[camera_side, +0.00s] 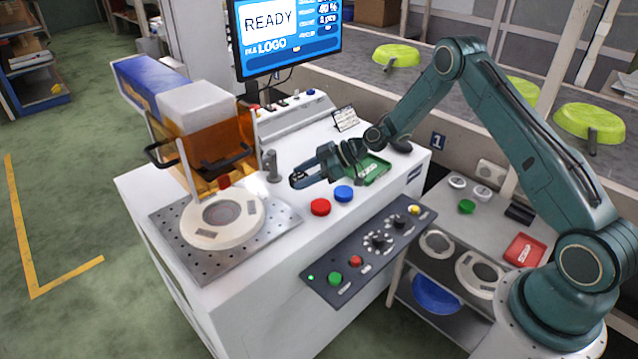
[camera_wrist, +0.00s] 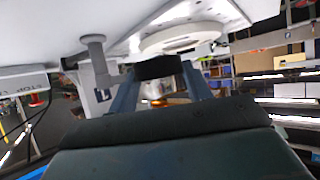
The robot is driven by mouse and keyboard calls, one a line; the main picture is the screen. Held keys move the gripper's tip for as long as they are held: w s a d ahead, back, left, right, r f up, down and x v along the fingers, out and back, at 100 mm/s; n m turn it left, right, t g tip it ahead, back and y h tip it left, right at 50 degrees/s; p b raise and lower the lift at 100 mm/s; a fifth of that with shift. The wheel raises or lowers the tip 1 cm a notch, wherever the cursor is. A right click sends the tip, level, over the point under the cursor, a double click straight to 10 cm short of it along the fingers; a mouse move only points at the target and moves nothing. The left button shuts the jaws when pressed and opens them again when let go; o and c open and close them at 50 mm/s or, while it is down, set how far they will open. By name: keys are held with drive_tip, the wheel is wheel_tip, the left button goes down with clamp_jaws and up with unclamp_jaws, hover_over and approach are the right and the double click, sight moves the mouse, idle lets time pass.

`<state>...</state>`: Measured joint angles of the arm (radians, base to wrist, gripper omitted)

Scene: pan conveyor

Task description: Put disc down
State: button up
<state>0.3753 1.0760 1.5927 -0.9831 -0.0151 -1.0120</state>
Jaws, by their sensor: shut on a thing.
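My gripper (camera_side: 303,177) hangs over the white machine top (camera_side: 250,328), to the right of the round white fixture. It is shut on a small black disc (camera_wrist: 158,67), which shows edge-on between the two fingers in the wrist view. In the side view the disc is too small and dark to make out clearly. A red disc (camera_side: 320,207) and a blue disc (camera_side: 344,193) lie on the machine top below and in front of my gripper. The white round fixture (camera_side: 245,226) sits on a perforated plate (camera_side: 178,248); it also shows in the wrist view (camera_wrist: 180,38).
A grey post (camera_side: 271,166) stands just left of my gripper. A green tray (camera_side: 374,170) lies behind it. A button panel (camera_side: 362,252) runs along the front. An orange guard (camera_side: 215,145) rises behind the fixture. A side shelf holds a red tray (camera_side: 524,250) and a green disc (camera_side: 466,206).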

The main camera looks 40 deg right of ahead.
drive_tip(key=d+r+m+t+h, duration=0.2)
drive_tip(key=d+r, duration=0.2)
drive_tip(key=d, duration=0.3)
drive_tip(key=d+r+m+t+h, duration=0.1)
drive_tip(key=d+r+m, duration=0.1)
drive_tip(key=d+r, duration=0.35)
wheel_tip(320, 180, up, 4)
drive_tip(key=m+t+h, duration=0.1)
drive_tip(key=m+h, duration=0.3)
hover_over(372, 172)
drive_tip(key=shift+n+y, duration=0.3)
wheel_tip(372, 172, down, 16)
drive_tip(key=shift+w+f, duration=0.1)
drive_tip(key=shift+f, duration=0.1)
drive_tip(key=shift+f, duration=1.8)
drive_tip(key=shift+f, duration=0.1)
drive_tip(key=o, duration=1.1)
